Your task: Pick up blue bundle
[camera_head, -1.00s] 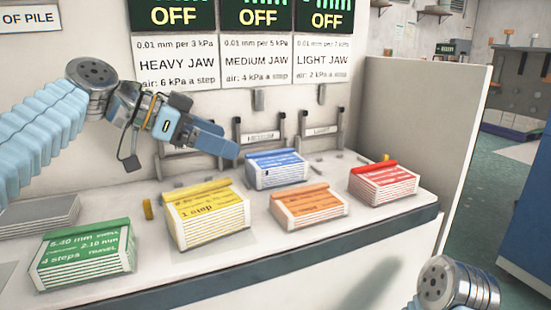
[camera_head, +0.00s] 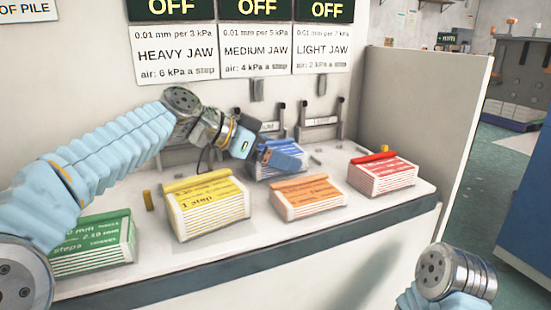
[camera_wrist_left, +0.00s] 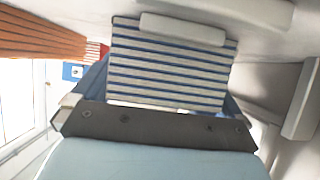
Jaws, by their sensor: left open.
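The blue bundle (camera_head: 272,176) sits upright on the bench behind the orange bundle, partly hidden by my left gripper. My left gripper (camera_head: 296,160) is open at the blue bundle, its blue fingers overlapping it in the head view. In the left wrist view the blue-and-white striped side of the blue bundle (camera_wrist_left: 168,70) lies straight ahead of the gripper (camera_wrist_left: 165,95), its lower part appearing between the two fingers. I cannot tell whether the fingers touch it. My right gripper is out of view; only the wrist of that arm shows.
A yellow bundle (camera_head: 207,208), orange bundle (camera_head: 308,198), red bundle (camera_head: 383,177) and green bundle (camera_head: 95,245) stand on the bench (camera_head: 250,242). Labelled racks (camera_head: 318,122) stand behind at the wall. A partition (camera_head: 420,130) closes the right end.

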